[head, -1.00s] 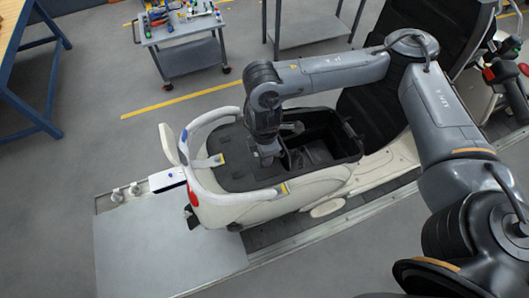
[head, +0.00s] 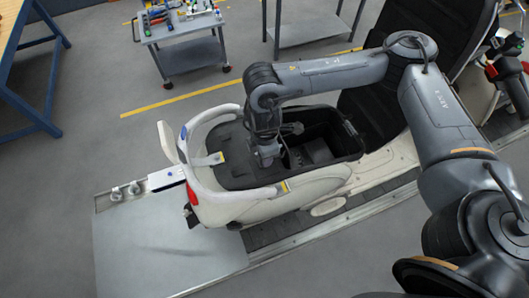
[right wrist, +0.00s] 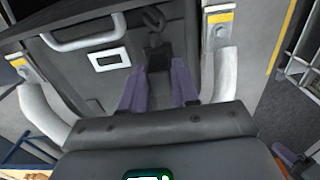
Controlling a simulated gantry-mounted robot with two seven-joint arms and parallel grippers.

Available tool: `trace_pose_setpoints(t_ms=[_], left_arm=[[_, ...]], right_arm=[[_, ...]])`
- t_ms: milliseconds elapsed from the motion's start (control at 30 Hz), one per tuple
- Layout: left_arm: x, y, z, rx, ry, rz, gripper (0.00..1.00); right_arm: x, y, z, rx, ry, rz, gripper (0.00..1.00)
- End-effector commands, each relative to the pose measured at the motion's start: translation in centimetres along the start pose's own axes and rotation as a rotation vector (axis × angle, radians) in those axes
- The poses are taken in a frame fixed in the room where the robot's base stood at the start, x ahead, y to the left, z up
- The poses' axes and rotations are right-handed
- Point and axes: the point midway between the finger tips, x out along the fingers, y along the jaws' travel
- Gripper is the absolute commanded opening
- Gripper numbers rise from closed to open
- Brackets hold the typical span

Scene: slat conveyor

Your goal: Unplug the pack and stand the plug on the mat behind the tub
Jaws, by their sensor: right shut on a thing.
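My right gripper (head: 267,158) is low over the scooter's open rear, where the dark flat mat (head: 235,172) meets the black open tub (head: 345,138). In the right wrist view its purple fingers (right wrist: 158,84) are shut on the dark plug (right wrist: 159,58) between them. A black ring-shaped part shows just above the plug there. A dark panel with a white handle (right wrist: 85,34) and a small white label lies beside it; I cannot tell whether it is the pack. Whether the plug touches anything below is hidden. My left gripper is not in view.
A cream body rail (head: 205,125) with yellow-tagged latches (head: 217,160) surrounds the mat. The raised black seat (head: 375,115) stands beyond the tub. A tool cart (head: 180,35) is at the back. A bare metal plate (head: 150,250) lies at the front left.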

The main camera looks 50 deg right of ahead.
Motion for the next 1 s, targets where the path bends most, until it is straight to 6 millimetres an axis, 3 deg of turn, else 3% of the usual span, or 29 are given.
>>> trace_pose_setpoints(t_ms=[267, 300, 467, 800, 1000], left_arm=[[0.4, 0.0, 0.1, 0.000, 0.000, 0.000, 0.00], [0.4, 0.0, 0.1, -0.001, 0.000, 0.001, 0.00], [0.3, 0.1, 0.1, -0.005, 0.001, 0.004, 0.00], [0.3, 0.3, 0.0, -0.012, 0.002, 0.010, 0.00], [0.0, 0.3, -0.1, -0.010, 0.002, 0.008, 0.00]], right_arm=[[0.8, 0.0, 0.0, 0.000, 0.000, 0.000, 0.00], [0.7, 0.0, 0.0, 0.000, 0.001, 0.001, 0.34], [0.7, 0.0, 0.0, 0.000, 0.000, 0.001, 0.59], [0.5, 0.0, 0.0, -0.001, 0.000, 0.001, 0.59], [-1.2, 0.1, -0.1, -0.003, 0.002, 0.004, 0.59]])
